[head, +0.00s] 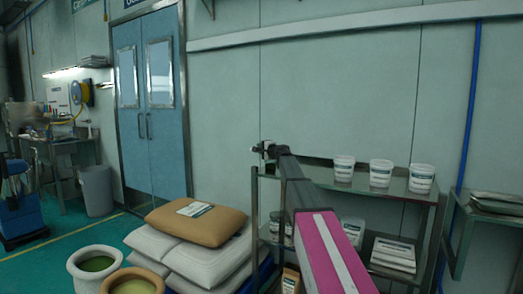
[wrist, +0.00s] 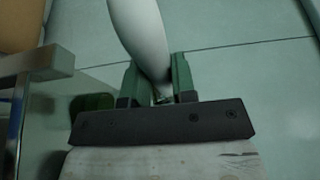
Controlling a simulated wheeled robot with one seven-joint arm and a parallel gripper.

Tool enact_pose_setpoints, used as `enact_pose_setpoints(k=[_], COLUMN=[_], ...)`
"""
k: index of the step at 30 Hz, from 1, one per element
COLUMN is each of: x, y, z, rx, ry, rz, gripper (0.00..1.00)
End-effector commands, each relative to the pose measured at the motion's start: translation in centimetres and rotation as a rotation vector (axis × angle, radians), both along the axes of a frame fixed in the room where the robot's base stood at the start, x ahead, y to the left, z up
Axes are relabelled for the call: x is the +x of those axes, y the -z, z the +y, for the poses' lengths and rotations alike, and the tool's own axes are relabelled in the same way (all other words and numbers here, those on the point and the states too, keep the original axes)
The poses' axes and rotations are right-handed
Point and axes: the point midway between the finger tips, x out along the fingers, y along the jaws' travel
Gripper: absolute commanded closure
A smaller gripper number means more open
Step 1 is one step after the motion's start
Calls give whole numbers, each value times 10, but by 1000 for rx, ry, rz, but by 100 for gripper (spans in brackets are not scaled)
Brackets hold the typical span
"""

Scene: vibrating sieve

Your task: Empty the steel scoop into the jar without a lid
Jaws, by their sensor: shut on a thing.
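My gripper (wrist: 157,90) is shut on a smooth, pale grey tapered thing, which looks like the steel scoop (wrist: 141,35). Its narrow end is between the green fingers, and its wide part runs out of the top of the wrist view. I cannot see what it holds. In the head view my gripper (head: 265,150) is small, at the left end of the shelf rack, and the scoop is hard to make out. White labelled tubs stand on the top shelf: left (head: 344,169), middle (head: 381,174) and right (head: 422,179). I cannot tell which jar lacks a lid.
The metal rack (head: 437,199) stands against the wall. Its lower shelf holds a jar (head: 353,232) and a white stack (head: 393,254), partly behind my arm. Sacks (head: 204,225) and two open round pots (head: 95,264) are at left. A second rack (head: 465,215) is at right.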

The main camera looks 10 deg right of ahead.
Motion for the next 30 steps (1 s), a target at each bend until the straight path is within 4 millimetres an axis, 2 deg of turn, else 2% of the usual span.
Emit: enact_pose_setpoints(k=[18, 30], x=[7, 16], y=[4, -13], z=[8, 17], rx=[-339, -662], ry=[0, -2], rz=[245, 479], gripper=[100, 100])
